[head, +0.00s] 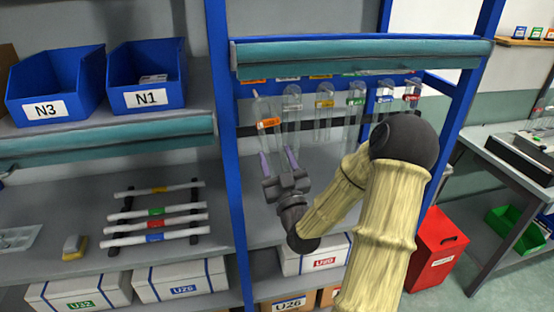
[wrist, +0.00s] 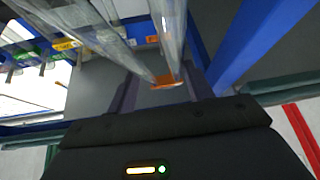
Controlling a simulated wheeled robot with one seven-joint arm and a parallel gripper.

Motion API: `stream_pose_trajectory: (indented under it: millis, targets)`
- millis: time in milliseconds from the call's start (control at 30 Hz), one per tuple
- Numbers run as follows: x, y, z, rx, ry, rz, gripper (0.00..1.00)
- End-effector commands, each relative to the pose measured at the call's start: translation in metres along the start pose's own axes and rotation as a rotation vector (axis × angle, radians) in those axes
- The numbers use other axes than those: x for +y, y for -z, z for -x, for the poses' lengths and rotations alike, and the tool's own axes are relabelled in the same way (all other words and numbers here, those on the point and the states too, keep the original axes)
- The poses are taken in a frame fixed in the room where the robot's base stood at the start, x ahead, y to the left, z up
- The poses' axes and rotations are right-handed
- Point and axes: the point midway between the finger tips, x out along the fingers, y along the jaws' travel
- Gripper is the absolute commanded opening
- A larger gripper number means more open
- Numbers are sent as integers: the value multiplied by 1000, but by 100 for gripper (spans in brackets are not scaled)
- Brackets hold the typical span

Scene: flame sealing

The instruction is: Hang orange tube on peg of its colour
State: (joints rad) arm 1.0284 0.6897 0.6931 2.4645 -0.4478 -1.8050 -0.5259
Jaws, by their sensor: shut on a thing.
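The orange tube (head: 266,112) is a clear glass tube with an orange label, slightly tilted, at the left end of the tube row in the head view. My gripper (head: 277,158) is shut on its lower part, with its fingers pointing up. In the wrist view the orange tube (wrist: 168,45) rises from between the fingers, its orange band low down. An orange tag (head: 253,81) shows on the rail above the tube's top. I cannot tell whether the tube's top touches a peg there.
A clear tube (head: 291,108) hangs close to the right of the orange tube. Further right hang tubes with yellow (head: 325,104), green (head: 356,101) and red (head: 411,97) labels. A blue post (head: 228,150) stands close on the left. A teal beam (head: 360,54) runs above.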

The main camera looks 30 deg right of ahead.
Motion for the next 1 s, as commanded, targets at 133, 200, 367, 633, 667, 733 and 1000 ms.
stream_pose_trajectory:
  millis: [133, 200, 367, 633, 667, 733, 1000]
  targets:
    - [0, -3, -7, 2, 0, 0, 27]
    - [0, -5, -10, 1, 0, 0, 27]
    - [0, -10, -16, 1, 0, 1, 27]
    - [1, -17, -27, 1, 0, 0, 27]
    - [1, -17, -28, 1, 0, 0, 27]
    - [1, -19, -31, 1, 0, 0, 27]
    - [1, -26, -42, 2, 1, -1, 27]
